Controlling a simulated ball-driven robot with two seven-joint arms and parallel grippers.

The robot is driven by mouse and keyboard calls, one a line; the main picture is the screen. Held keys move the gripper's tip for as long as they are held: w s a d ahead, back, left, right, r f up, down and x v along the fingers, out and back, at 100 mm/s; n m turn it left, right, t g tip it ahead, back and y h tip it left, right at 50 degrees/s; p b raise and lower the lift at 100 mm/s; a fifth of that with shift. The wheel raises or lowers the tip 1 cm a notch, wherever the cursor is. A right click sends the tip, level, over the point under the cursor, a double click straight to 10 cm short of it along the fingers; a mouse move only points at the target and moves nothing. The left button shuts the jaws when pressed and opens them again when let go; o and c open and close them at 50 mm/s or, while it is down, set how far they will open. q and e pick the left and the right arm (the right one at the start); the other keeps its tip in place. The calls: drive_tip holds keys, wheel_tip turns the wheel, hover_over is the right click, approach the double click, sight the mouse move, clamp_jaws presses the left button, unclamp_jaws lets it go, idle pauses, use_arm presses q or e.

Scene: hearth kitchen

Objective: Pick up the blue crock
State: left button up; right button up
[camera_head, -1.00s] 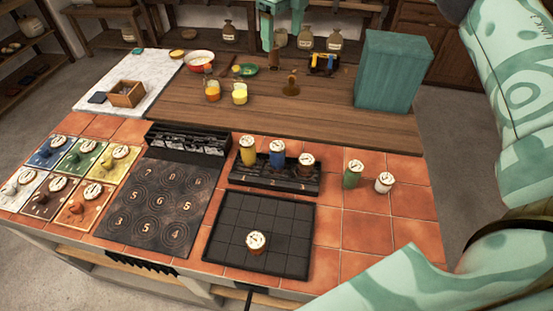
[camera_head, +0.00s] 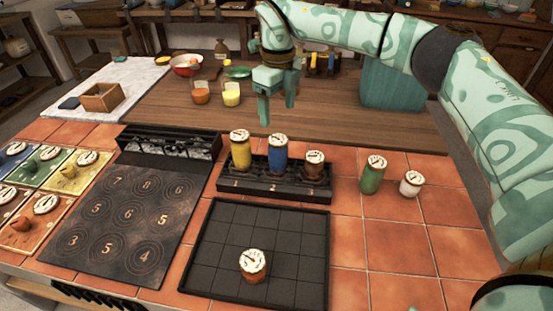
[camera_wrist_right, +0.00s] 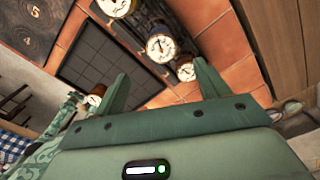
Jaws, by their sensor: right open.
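The blue crock (camera_head: 278,155) stands upright with a pale lid in the middle slot of the black numbered rack (camera_head: 240,185), between the yellow crock (camera_head: 241,152) and the brown crock (camera_head: 314,168). My right gripper (camera_head: 278,108) is open and empty, fingers pointing down, above the wooden counter just behind the blue crock. In the right wrist view its two fingers (camera_wrist_right: 160,92) stand apart with nothing between them. Several lidded crocks show beyond them; body colours are hard to tell there. My left gripper is not in view.
A green crock (camera_head: 373,176) and a white crock (camera_head: 410,184) stand right of the rack. A black grid tray (camera_head: 210,260) with one crock (camera_head: 253,266) lies in front. Front right tiles are clear.

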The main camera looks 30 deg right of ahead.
sight(278, 139)
wheel_tip(278, 139, down, 7)
drive_tip(key=shift+f+b, duration=0.2)
drive_tip(key=shift+b, duration=0.65)
drive_tip(key=f+b, duration=0.1)
drive_tip(key=f, duration=0.1)
drive_tip(key=f+b, duration=0.1)
drive_tip(key=f, duration=0.2)
drive_tip(key=shift+w+d+f, duration=0.1)
drive_tip(key=shift+w+f, duration=0.1)
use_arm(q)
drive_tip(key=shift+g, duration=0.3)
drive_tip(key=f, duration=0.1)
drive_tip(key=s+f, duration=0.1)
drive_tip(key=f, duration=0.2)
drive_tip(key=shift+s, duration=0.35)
use_arm(e)
drive_tip(key=shift+r, duration=0.2)
drive_tip(key=shift+s, duration=0.1)
drive_tip(key=c, duration=1.3)
